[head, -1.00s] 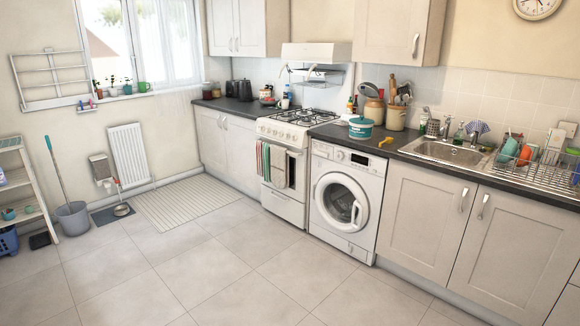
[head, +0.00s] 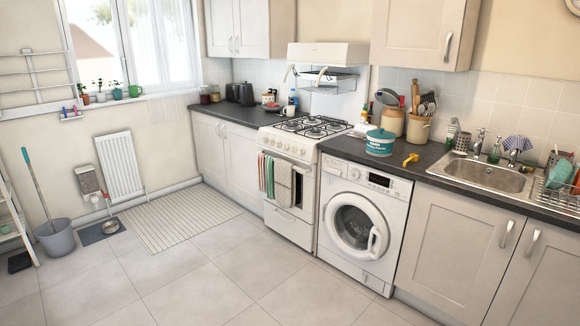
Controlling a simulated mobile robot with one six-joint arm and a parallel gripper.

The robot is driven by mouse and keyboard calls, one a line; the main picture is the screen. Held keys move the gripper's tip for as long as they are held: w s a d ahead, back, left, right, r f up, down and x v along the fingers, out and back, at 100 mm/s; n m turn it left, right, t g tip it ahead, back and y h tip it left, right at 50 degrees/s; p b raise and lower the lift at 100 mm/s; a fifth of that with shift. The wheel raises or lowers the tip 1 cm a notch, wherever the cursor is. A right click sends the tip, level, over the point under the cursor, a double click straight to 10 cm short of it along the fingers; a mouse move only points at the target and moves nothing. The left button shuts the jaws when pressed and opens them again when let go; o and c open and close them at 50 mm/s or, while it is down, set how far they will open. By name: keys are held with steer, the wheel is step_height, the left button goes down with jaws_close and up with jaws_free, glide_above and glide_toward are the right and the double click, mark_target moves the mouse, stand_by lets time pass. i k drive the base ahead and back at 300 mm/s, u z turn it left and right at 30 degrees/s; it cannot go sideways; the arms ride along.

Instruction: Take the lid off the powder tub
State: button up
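The powder tub (head: 379,147) is a teal round tub with a white label. It stands upright on the dark counter above the washing machine. Its lid (head: 381,134) is teal with a small knob or handle on top, and it sits on the tub. My gripper is not in view.
A yellow scoop-like object (head: 410,160) lies on the counter right of the tub. Behind the tub stand a brown jar (head: 391,122) and a utensil crock (head: 418,128). The hob (head: 312,127) is to the left, the sink (head: 490,176) to the right. The floor (head: 200,270) before the washing machine (head: 357,220) is clear.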

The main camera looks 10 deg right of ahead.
mark_target(381, 133)
steer(key=u, duration=0.1)
steer(key=i, duration=3.05)
steer(key=u, duration=0.05)
